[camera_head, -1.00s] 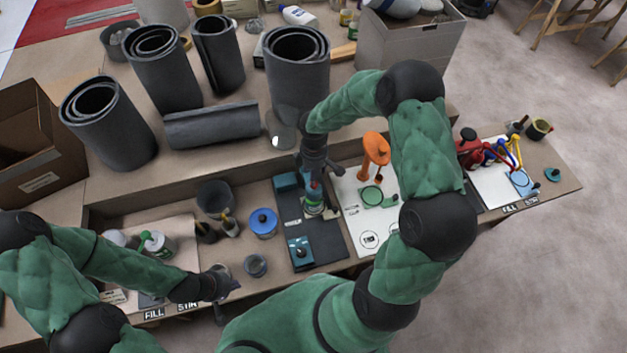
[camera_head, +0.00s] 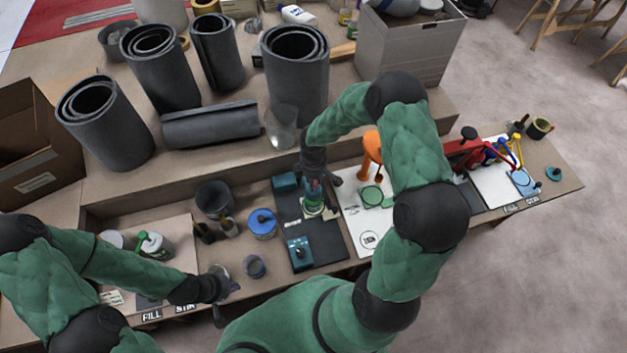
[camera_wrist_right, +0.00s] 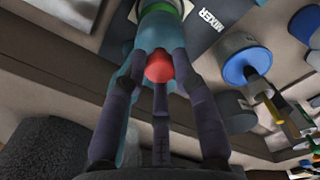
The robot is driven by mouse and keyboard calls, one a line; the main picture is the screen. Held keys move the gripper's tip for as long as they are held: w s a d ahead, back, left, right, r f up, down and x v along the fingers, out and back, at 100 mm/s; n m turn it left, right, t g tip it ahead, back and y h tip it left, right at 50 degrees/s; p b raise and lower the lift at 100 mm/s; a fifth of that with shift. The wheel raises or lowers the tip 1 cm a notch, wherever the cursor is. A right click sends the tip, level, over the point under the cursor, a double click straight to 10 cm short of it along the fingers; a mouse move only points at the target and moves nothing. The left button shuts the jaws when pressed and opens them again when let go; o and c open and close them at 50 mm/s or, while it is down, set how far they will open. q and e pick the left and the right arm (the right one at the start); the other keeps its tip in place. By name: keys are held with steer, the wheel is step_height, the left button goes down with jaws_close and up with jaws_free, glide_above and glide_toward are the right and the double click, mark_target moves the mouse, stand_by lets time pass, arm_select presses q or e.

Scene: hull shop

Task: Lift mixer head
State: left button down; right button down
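The teal mixer (camera_head: 285,182) stands on a dark mat (camera_head: 325,240) in the middle of the bench. The arm hides much of its head in the head view. In the right wrist view the teal mixer head (camera_wrist_right: 153,33) carries a round red knob (camera_wrist_right: 159,66). My right gripper (camera_wrist_right: 159,58) points down at the head, its dark fingers on both sides of the knob and a third finger below it. Finger contact is not clear. My left gripper (camera_head: 222,285) hangs near the front edge, away from the mixer; its finger opening is unclear.
A blue-lidded can (camera_head: 262,223) and a small grey cup (camera_head: 254,267) stand left of the mat. An orange device (camera_head: 371,150) on a white board is close on the right. Tall grey rolls (camera_head: 297,75) stand behind.

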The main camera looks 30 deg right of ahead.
step_height(320, 180, up, 11)
steer(key=p, duration=0.6)
steer(key=shift+w+p, duration=0.2)
steer(key=shift+p, duration=0.1)
steer(key=shift+d, duration=0.1)
steer(key=c, duration=1.1)
jaws_free()
steer(key=shift+o, duration=0.6)
steer(key=shift+s, duration=0.2)
step_height(320, 180, up, 12)
steer(key=shift+f, duration=0.1)
